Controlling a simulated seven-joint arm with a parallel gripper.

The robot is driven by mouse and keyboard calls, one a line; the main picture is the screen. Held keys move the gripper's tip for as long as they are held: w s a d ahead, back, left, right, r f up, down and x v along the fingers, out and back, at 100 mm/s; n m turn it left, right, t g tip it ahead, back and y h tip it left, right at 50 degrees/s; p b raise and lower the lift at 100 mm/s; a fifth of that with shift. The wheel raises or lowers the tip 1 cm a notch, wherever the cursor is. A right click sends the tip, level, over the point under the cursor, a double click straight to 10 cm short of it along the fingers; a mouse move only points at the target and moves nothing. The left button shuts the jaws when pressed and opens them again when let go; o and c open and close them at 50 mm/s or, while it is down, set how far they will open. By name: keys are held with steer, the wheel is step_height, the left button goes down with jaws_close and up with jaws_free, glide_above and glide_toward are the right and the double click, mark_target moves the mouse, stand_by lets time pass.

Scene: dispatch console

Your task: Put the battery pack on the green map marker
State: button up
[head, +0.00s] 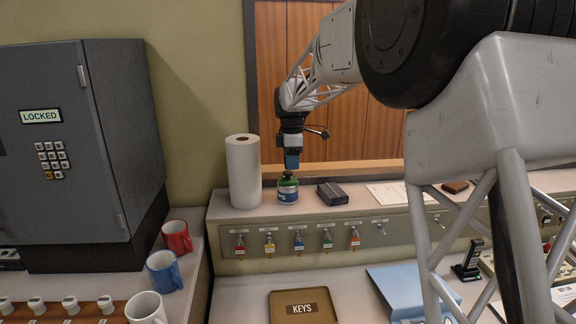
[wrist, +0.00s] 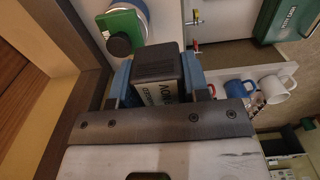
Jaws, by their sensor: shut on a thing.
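The battery pack (wrist: 158,66), a dark box with pale lettering, is between the blue fingers of my gripper (wrist: 160,82) in the wrist view. My gripper is shut on it.
On the shelf stand a paper roll (head: 243,172), left of the canister, and a black box (head: 332,194), right of it. Keys hang along the shelf front (head: 285,242). A keys tray (head: 303,307) lies below. Mugs (head: 164,272) stand left. My arm hides much of the right side.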

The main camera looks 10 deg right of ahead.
glide_above(288, 172)
steer(key=shift+f, duration=0.25)
stand_by(0.4)
steer(key=shift+f, duration=1.75)
steer(key=shift+f, duration=0.2)
steer(key=o, duration=1)
steer(key=shift+r, duration=0.2)
step_height(288, 172, up, 12)
